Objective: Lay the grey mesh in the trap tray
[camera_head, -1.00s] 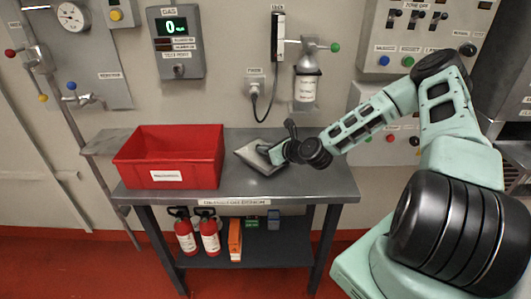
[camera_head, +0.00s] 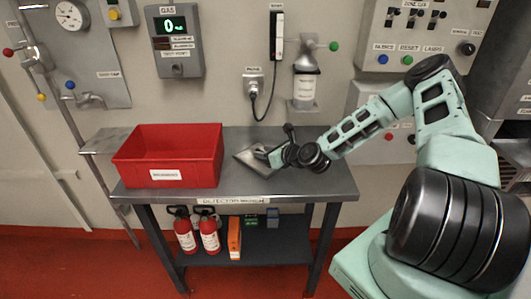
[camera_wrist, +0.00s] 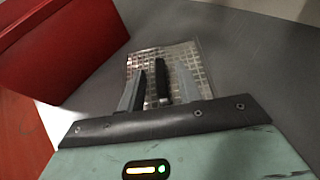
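A grey mesh (camera_wrist: 205,80) with a square grid lies flat on the grey bench top in the wrist view. In the head view it is a pale grey slanted sheet (camera_head: 246,158), partly covered by my gripper (camera_head: 262,153). In the wrist view my gripper (camera_wrist: 163,70) has its two fingers apart, over the mesh. A black upright bar (camera_wrist: 162,88) shows between them, with gaps on both sides; I cannot tell whether it belongs to the mesh. I cannot make out a separate trap tray.
A red bin (camera_head: 165,178) with a white label stands on the bench (camera_head: 290,184), left of my gripper; its wall also shows in the wrist view (camera_wrist: 75,45). The bench's right part is clear. Fire extinguishers (camera_head: 185,236) stand on the lower shelf.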

